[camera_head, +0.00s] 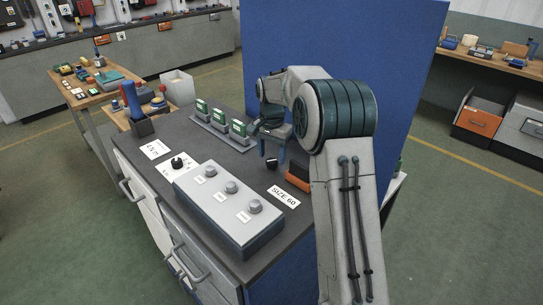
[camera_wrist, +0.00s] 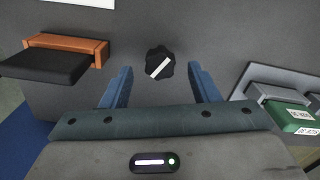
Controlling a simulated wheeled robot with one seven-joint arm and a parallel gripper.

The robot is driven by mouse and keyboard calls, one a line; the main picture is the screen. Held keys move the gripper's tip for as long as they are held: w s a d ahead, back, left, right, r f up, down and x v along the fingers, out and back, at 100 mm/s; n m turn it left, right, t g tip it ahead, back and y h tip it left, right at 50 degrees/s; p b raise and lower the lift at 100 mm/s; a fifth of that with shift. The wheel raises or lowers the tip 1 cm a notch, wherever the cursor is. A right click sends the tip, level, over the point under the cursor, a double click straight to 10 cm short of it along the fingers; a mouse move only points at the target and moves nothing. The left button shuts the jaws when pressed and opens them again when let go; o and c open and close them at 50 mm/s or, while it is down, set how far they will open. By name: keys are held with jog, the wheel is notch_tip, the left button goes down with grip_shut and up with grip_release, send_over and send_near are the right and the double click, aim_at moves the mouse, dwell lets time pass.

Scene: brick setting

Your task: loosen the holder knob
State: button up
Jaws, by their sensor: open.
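A black lobed knob (camera_wrist: 160,64) with a white pointer bar stands on the dark grey worktop in the wrist view, its bar tilted. Beside it on the left is an orange and black holder (camera_wrist: 62,56). In the head view the knob (camera_head: 271,163) is just below my gripper (camera_head: 273,152), and the orange holder (camera_head: 298,178) is to its right, partly hidden by my arm. My gripper (camera_wrist: 160,74) is open, its two blue fingers to either side of the knob in the wrist view. I see no contact with it.
A grey box (camera_head: 231,203) with three round knobs stands at the front of the worktop. Another black knob (camera_head: 178,162) sits on a white dial plate. Green blocks stand on a grey rack (camera_head: 220,135) behind. A blue panel (camera_head: 335,60) rises at the back.

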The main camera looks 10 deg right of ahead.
jog(key=shift+f, duration=0.95)
jog(key=shift+c, duration=0.3)
jog(key=c, duration=0.9)
